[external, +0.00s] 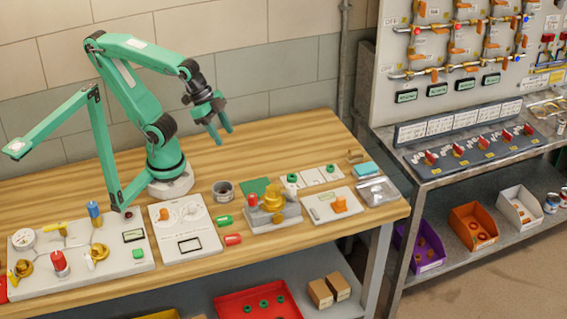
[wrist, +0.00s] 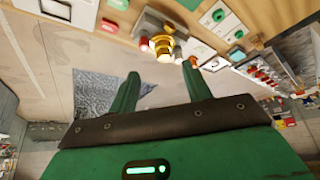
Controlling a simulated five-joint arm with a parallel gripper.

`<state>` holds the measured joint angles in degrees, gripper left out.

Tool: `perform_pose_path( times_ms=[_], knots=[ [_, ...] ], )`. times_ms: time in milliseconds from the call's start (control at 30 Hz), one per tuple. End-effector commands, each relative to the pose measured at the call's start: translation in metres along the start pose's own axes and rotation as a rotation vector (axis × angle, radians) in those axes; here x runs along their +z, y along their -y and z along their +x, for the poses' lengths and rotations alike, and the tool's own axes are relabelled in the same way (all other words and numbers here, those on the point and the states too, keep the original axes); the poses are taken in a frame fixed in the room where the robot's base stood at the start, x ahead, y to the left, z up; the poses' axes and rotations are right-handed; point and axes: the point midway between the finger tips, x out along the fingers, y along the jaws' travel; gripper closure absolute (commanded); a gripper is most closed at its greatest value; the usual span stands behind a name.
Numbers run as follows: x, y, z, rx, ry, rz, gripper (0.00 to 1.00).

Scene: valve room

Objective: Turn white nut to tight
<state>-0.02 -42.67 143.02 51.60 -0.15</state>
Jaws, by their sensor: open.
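I cannot pick out a white nut for certain in either view. A white panel (external: 183,243) on the bench has round pale markings on its upper part, too small to read. A grey block (external: 283,222) carries a brass fitting (external: 270,201), which also shows in the wrist view (wrist: 161,45). My gripper (external: 220,133) is open and empty, raised well above the back of the bench, left of and higher than the brass fitting. In the wrist view its two fingers (wrist: 160,72) are spread apart with nothing between them.
A larger panel (external: 118,262) with gauge and valves lies at the left. A plate with an orange handle (external: 338,205) is to the right. Bare wood (external: 290,145) is free at the back.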

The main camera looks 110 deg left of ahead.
Motion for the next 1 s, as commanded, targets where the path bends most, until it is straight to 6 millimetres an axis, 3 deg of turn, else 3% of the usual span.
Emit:
perform_pose_path(
  times_ms=[267, 467, 1000],
  knots=[
    [-0.017, 0.002, 0.006, -0.006, 0.048, -0.049, 0.51],
    [-0.042, 0.006, 0.018, -0.016, 0.115, -0.120, 0.51],
    [-0.106, 0.021, 0.083, -0.064, 0.308, -0.335, 0.51]
  ],
)
